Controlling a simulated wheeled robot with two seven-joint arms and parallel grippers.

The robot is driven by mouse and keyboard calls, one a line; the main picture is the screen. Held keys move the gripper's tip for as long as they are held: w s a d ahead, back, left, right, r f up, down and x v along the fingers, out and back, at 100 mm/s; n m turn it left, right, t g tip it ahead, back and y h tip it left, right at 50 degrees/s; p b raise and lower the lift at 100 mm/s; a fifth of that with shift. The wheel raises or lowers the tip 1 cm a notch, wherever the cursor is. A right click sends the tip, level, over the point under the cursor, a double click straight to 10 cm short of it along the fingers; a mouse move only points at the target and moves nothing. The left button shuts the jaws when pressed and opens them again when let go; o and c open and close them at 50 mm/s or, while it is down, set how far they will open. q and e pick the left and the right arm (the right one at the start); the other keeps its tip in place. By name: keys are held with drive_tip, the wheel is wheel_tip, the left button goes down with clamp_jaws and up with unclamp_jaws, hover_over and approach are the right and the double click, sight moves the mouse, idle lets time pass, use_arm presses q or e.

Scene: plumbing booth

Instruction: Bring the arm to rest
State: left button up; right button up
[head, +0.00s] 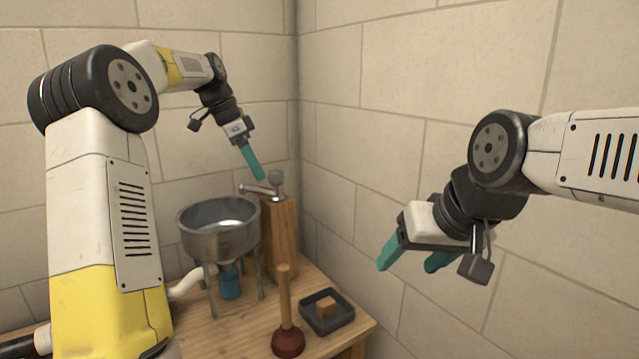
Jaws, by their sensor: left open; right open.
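My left gripper (251,163) has teal fingers and hangs above the back of the table, just above the metal faucet lever (262,188). It is seen side-on, so the gap between its fingers is hidden, and it holds nothing that I can see. My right gripper (411,261) is at the right, in the air in front of the right wall. Its two teal fingers are spread apart and empty. The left arm reaches in from the left with its elbow raised. The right arm comes in from the right edge.
A metal basin (219,240) on legs stands on the wooden table (237,333), with a blue part (230,284) and a white pipe (187,284) below. A wooden post (281,238) carries the faucet. A plunger (287,341) and a dark tray (342,322) holding a wooden block (326,307) are in front.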

use_arm(q)
drive_tip(key=s+d+r+n+t+y, duration=0.1)
drive_tip(key=s+d+n, duration=0.15)
drive_tip(key=s, duration=0.65)
drive_tip(key=s+d+r+n+t+y, duration=0.15)
drive_tip(key=s+n, duration=0.25)
drive_tip(key=s, duration=0.6)
drive_tip(key=s+f+n+t, duration=0.1)
drive_tip(key=s+f+n, duration=0.2)
drive_tip(key=s, duration=0.4)
drive_tip(key=s+a+f+n+t, duration=0.1)
drive_tip(key=s+f+n, duration=0.2)
drive_tip(key=s, duration=0.5)
drive_tip(key=shift+a+f+h, duration=0.2)
drive_tip(key=shift+f+h, duration=0.15)
drive_tip(key=shift+f, duration=0.45)
drive_tip(key=shift+s+n, duration=0.1)
drive_tip(key=shift+n, duration=0.15)
